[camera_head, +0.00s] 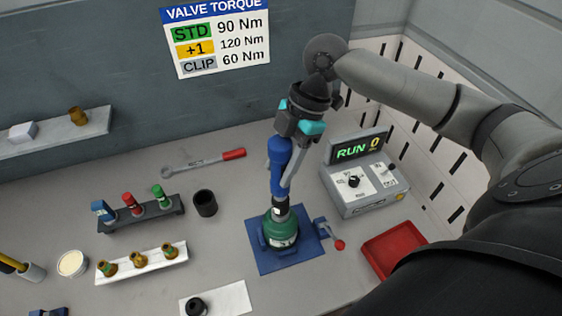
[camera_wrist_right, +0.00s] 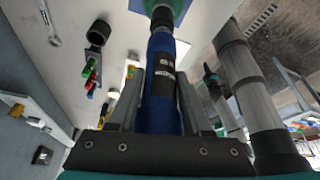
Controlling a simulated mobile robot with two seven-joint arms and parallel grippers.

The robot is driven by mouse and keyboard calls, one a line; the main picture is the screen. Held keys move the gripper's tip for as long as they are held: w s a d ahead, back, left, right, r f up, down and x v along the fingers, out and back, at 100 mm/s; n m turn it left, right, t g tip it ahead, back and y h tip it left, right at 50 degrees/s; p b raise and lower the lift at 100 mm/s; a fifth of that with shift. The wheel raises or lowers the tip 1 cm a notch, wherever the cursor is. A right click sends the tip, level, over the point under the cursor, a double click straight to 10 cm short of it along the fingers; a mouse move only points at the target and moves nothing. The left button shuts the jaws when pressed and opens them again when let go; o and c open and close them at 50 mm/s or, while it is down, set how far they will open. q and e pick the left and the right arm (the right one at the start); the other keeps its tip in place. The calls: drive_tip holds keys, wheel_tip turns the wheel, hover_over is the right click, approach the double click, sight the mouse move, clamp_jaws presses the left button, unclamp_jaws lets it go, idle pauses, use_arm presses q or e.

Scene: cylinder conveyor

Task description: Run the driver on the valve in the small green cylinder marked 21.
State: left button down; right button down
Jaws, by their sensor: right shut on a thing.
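My right gripper (camera_head: 284,172) points down and is shut on the blue driver (camera_head: 278,153). The driver stands nearly upright, its lower end at the top of the small green cylinder (camera_head: 283,236); the valve is hidden there, and I cannot read the cylinder's mark. The cylinder sits in a holder on a blue base plate (camera_head: 304,262) with a red-tipped lever (camera_head: 338,244). In the right wrist view the driver (camera_wrist_right: 162,85) lies between the fingers, and green shows at its far end. The controller (camera_head: 362,187) reads "RUN 0". My left gripper is not in view.
A rack (camera_head: 149,216) of coloured pieces, a white tray (camera_head: 136,272) of brass valves, a black cup (camera_head: 205,203) and a red-handled wrench (camera_head: 205,161) lie left. A red tray (camera_head: 393,248) is right. The torque sign (camera_head: 216,41) lists STD 90, +1 120, CLIP 60 Nm.

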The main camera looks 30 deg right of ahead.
sight(281, 141)
drive_tip(key=shift+s+f, duration=0.1)
drive_tip(key=shift+p, duration=0.4)
drive_tip(key=shift+r, duration=0.2)
drive_tip(key=shift+r, duration=0.25)
idle(1.7)
drive_tip(key=shift+w+r, duration=0.2)
drive_tip(key=shift+r, duration=2.85)
drive_tip(key=shift+s, duration=0.1)
